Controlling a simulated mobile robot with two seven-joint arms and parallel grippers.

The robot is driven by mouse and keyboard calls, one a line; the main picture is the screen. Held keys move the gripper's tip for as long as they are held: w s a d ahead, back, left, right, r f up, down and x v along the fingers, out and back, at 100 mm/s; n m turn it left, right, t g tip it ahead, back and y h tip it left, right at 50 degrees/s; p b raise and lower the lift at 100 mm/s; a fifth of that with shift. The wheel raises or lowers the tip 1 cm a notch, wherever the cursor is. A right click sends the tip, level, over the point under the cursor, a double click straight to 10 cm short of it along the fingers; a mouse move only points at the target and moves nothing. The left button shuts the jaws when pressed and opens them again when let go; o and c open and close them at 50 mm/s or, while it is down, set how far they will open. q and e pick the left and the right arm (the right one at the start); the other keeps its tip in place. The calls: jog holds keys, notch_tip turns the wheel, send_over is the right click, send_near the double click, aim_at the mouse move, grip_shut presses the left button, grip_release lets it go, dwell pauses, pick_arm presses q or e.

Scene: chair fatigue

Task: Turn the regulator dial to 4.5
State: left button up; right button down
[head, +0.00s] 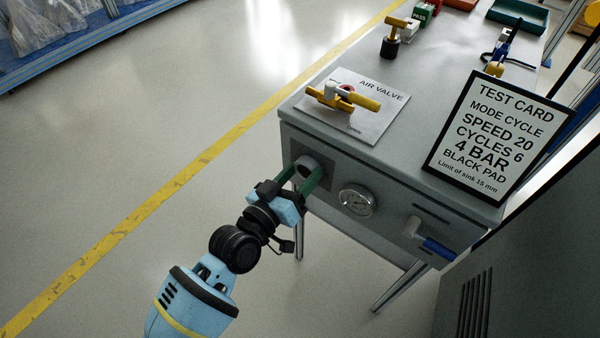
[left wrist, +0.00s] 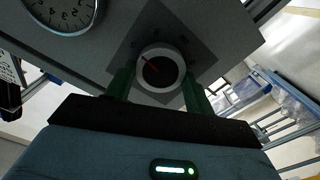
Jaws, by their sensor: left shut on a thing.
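The regulator dial (head: 304,167) is a round knob on a dark square plate at the left of the cabinet's front face. In the left wrist view the dial (left wrist: 160,72) shows a pale rim, a dark centre and a red pointer line; the marks around it are too dim to read. My left gripper (head: 306,180) is shut on the dial, with one green finger on each side of it. A round pressure gauge (head: 356,200) sits to the right of the dial; its needle cannot be read. My right gripper is not in view.
A blue-handled valve (head: 432,246) sticks out of the front face at the right. On top are the yellow-handled air valve (head: 345,97) on a white plate and a test card (head: 490,135) reading 4 BAR. Floor to the left is clear.

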pick_arm(q)
jog(key=n, duration=0.4)
jog(key=shift+n+p, duration=0.3)
jog(key=shift+p, duration=0.05)
jog(key=shift+n, duration=0.5)
jog(key=o, duration=1)
jog(key=shift+c, duration=0.2)
jog(key=shift+a, duration=0.15)
jog(key=v, duration=0.7)
jog(key=shift+s+p, duration=0.25)
jog(key=shift+p, duration=0.15)
